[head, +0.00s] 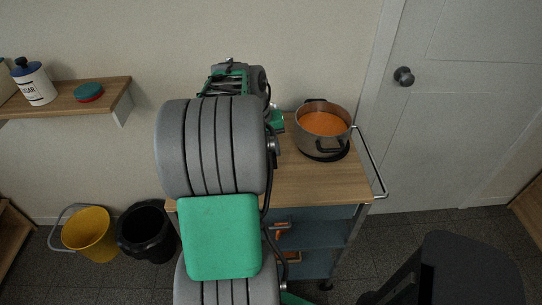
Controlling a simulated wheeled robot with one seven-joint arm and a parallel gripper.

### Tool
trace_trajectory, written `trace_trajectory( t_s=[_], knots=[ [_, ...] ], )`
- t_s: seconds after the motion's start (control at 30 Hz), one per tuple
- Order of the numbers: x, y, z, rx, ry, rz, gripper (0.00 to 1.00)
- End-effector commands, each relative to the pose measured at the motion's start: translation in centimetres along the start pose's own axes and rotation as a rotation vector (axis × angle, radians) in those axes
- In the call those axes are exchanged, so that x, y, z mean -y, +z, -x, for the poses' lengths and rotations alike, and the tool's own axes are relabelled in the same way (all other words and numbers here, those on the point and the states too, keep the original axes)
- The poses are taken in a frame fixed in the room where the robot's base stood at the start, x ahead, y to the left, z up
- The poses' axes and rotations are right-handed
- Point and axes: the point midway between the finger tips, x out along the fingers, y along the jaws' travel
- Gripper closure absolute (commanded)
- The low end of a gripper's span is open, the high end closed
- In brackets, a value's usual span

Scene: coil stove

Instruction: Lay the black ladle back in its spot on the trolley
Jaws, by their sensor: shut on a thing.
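The trolley (315,187) has a wooden top and a blue-grey body, and stands in the middle of the head view. My arm rises in front of it and covers the left part of its top. My gripper's jaws are hidden behind my arm. The black ladle does not show, and neither does its spot on the trolley.
A pot of orange soup (324,124) sits on a dark round base at the trolley's back right. A metal rail (371,163) runs along the right side. A yellow bucket (88,236) and a black bin (147,233) stand on the floor at left. A wooden shelf (62,98) holds a jar.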

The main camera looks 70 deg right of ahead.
Motion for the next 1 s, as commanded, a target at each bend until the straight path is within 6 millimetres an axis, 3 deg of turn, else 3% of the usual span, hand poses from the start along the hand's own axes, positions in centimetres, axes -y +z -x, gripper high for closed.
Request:
trace_trajectory(
  t_s=[0.2,0.57,0.6,0.83,1.0],
  knots=[
    [0.6,-0.2,-3.4,0.002,0.000,0.001,1.00],
    [0.8,-0.2,-4.1,0.000,0.000,0.000,1.00],
    [0.8,-0.2,-4.0,0.000,0.000,0.000,0.75],
    [0.8,-0.2,-3.9,0.000,0.000,0.000,0.56],
    [0.8,-0.2,-3.9,0.000,0.000,0.000,0.56]
  ],
)
